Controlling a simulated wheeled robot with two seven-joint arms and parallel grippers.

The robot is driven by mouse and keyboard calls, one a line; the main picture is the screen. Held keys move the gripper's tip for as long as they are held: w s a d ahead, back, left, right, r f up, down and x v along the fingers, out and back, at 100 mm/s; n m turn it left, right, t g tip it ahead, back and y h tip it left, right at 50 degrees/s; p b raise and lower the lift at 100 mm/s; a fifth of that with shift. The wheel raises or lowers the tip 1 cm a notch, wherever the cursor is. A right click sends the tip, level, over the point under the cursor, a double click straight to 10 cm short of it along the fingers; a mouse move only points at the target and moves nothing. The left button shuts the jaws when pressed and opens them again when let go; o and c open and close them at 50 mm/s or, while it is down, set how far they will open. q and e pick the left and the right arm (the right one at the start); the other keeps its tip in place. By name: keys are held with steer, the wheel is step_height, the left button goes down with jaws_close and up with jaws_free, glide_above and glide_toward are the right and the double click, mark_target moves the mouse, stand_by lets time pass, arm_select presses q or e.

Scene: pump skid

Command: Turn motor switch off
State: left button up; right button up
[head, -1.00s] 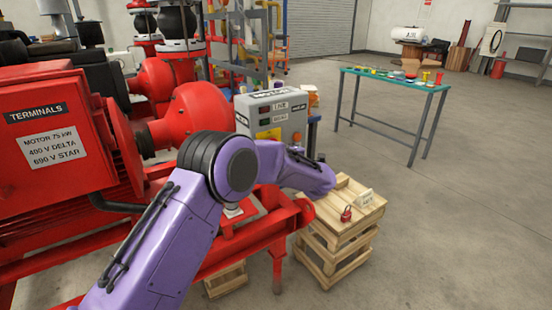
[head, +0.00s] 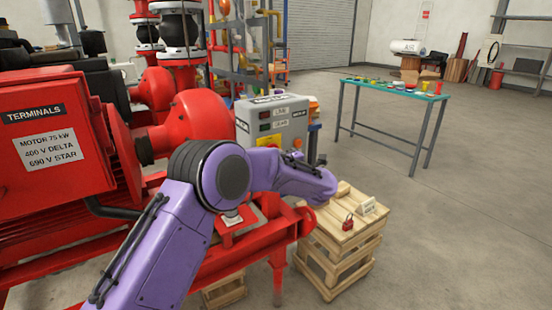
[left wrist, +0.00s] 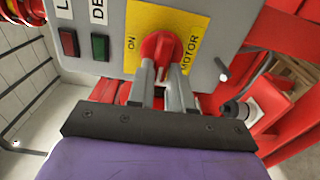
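The motor switch (left wrist: 162,48) is a red rotary knob on a yellow plate (left wrist: 140,20) marked ON and MOTOR, in the left wrist view. It is on the face of a grey control box (head: 268,122). My left gripper (left wrist: 163,74) has its two grey fingers close together on either side of the knob's raised handle, seemingly closed on it. The handle runs roughly up and down in that view, slightly tilted. In the head view my purple left arm hides the switch and the gripper. My right gripper is in neither view.
The box carries a red button (left wrist: 68,43) and a green button (left wrist: 100,47). A red padlock (head: 348,222) and a small tag (head: 367,206) are on a wooden crate (head: 340,240). A red motor terminal box (head: 50,140) is left. A green-topped table (head: 395,88) stands farther back.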

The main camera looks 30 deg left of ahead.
arm_select(q)
steer(key=o, duration=0.3)
steer(key=b+v, duration=0.1)
steer(key=v, duration=0.9)
steer(key=shift+s+d, duration=0.15)
steer(key=shift+d, duration=0.1)
